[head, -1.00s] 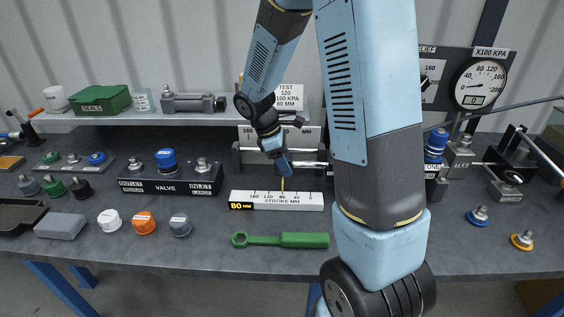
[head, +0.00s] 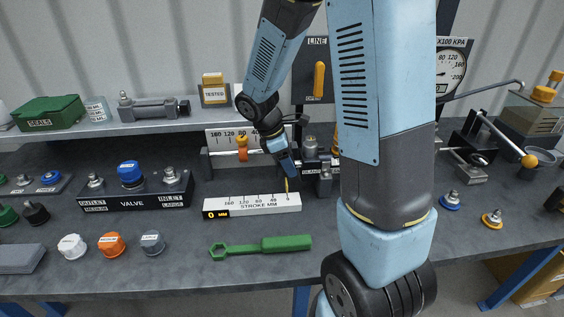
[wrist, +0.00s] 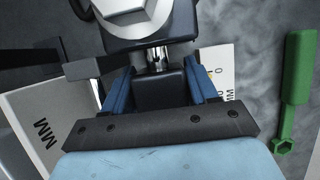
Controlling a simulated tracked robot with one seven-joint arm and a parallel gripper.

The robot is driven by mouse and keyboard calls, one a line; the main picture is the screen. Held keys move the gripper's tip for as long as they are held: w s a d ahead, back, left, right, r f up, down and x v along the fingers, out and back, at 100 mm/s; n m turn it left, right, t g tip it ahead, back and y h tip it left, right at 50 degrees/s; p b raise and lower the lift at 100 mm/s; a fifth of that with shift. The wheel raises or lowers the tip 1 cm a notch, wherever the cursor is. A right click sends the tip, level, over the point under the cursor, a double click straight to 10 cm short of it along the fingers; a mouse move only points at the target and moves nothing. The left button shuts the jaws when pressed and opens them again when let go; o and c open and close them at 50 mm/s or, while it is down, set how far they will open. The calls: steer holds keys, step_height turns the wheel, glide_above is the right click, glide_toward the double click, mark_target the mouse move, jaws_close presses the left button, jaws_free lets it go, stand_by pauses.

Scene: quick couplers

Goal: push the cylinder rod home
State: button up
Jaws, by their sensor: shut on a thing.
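My gripper (head: 288,170) reaches down behind the white stroke scale (head: 230,207), whose small display reads 0 mm. A thin yellow pointer (head: 287,185) stands at the 0 end of that scale. In the wrist view, the two blue fingers of my gripper (wrist: 158,92) are shut on a dark block (wrist: 158,84). A short bright piece of the rod (wrist: 155,58) shows between this block and a larger dark body (wrist: 150,35) with a pale nut-like top. In the head view, my gripper and arm hide most of the rod.
A green wrench (head: 262,246) lies in front of the scale. The valve block (head: 130,200) stands to the left, with white, orange and grey caps (head: 112,244) before it. A shelf (head: 85,134) runs behind. The bench front between caps and wrench is clear.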

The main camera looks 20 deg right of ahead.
steer(key=o, duration=1.3)
steer(key=shift+w+d, duration=0.2)
steer(key=shift+w, duration=0.15)
steer(key=shift+c, duration=0.2)
steer(key=shift+o, duration=0.8)
steer(key=shift+s+a, duration=0.1)
steer(key=shift+a, duration=0.05)
steer(key=v, duration=1.3)
steer(key=shift+a+r, duration=0.2)
steer(key=shift+r, duration=0.1)
steer(key=s+d+r+m+t+y, duration=0.2)
steer(key=s+r+m+t, duration=0.1)
steer(key=s+r+m, duration=0.2)
steer(key=s+d+r+m+t+y, duration=0.2)
steer(key=s+r+m, duration=0.3)
steer(key=s+m, duration=0.5)
steer(key=s+t, duration=0.1)
steer(key=s, duration=0.3)
steer(key=shift+s+t, duration=0.3)
